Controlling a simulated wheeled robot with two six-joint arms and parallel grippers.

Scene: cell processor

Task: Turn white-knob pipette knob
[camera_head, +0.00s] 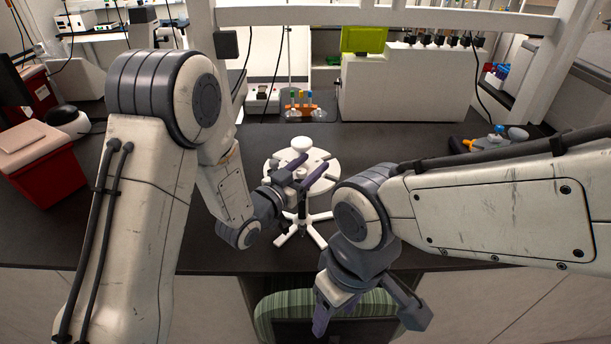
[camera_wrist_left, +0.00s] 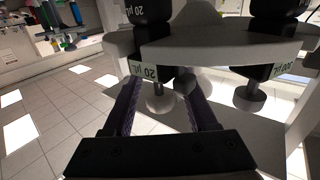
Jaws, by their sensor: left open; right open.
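A round white pipette stand (camera_head: 322,184) stands on the dark bench, partly covered by my left gripper (camera_head: 303,176). In the left wrist view, black pipettes hang in a white holder (camera_wrist_left: 215,51). One pipette (camera_wrist_left: 152,12), labelled 20 µl, has a pale disc-shaped knob (camera_wrist_left: 160,103). The open fingers of my left gripper (camera_wrist_left: 163,92) lie on either side of this knob in the picture; contact cannot be told. My right gripper (camera_head: 368,312) is open and empty, low in front of the bench edge.
A red box (camera_head: 45,175) is at the left of the bench. A white machine (camera_head: 405,85) is at the back. A green striped chair (camera_head: 285,302) is below the front edge. Bench space right of the stand is partly clear.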

